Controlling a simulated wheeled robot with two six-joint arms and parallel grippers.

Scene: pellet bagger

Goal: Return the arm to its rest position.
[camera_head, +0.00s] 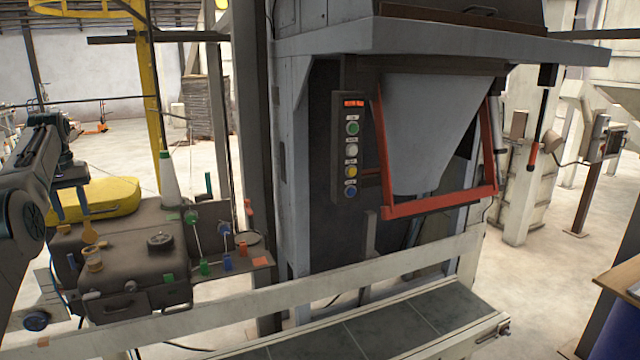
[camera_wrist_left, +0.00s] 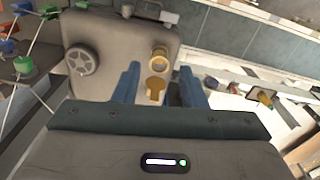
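My left arm comes in from the left in the head view. Its gripper (camera_head: 71,212) points down over the dark grey box unit (camera_head: 128,245), with its two blue fingers apart. In the left wrist view the fingers (camera_wrist_left: 158,78) are also spread, with nothing clamped between them. A brass-coloured knob (camera_wrist_left: 155,91) and a brass ring (camera_wrist_left: 160,56) on the box show in the gap between the fingers; I cannot tell the exact distance to them. My right gripper is not in view.
A bagging machine with a control panel (camera_head: 350,148), pale hopper (camera_head: 430,125) and red frame (camera_head: 440,204) stands in the middle. A conveyor (camera_head: 385,330) with a pale rail runs in front. A green-tipped white cone bottle (camera_head: 169,180) and a yellow sack (camera_head: 100,198) are behind the box.

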